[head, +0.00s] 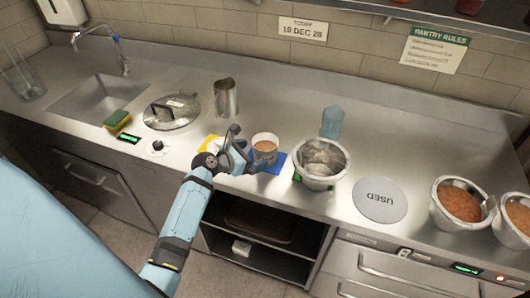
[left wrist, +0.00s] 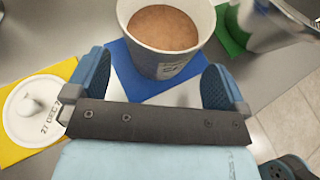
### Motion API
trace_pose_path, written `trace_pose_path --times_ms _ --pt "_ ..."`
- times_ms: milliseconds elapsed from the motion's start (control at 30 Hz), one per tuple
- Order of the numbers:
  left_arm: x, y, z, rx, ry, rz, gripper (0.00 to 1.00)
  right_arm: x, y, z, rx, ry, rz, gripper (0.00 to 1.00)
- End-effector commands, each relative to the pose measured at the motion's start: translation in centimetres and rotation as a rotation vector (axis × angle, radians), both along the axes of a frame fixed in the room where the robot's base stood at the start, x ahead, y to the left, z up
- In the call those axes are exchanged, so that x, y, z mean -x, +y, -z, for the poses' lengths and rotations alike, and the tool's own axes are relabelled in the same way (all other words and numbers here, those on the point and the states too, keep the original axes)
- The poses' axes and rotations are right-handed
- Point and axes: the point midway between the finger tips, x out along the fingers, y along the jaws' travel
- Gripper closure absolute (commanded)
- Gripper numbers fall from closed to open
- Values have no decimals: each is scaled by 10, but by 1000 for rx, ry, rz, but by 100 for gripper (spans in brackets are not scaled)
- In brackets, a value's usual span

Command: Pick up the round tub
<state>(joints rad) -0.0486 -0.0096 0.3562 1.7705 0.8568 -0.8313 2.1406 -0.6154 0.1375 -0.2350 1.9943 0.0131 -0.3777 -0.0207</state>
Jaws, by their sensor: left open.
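The round tub (head: 265,142) is a white cup-shaped container of brown sauce, standing on a blue mat (head: 281,160). In the left wrist view the tub (left wrist: 168,55) is upright, with a dated label on its near side, just beyond my fingers. My left gripper (head: 246,151) is open and empty at the tub's left side in the head view. Its two fingers (left wrist: 158,82) stand to either side of the tub's near side, and I see no contact. My right gripper is not in view.
A white lid (left wrist: 35,108) lies on a yellow mat (left wrist: 66,70) left of the tub. A metal pot (head: 319,180) stands close on the right. A metal jug (head: 226,98) and large lid (head: 171,113) are behind left. The counter around the grey USED disc (head: 380,201) is clear.

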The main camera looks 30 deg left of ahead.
Motion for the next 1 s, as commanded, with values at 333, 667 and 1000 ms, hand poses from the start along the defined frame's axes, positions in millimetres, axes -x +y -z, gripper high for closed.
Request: trace_pose_path --times_ms 333,667,1000 --pt "-35 -10 15 -2 1 -1 0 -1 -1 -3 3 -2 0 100" --pt "-35 -10 15 0 1 0 32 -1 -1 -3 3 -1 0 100" --pt "-35 -11 13 -1 -1 0 49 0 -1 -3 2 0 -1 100"
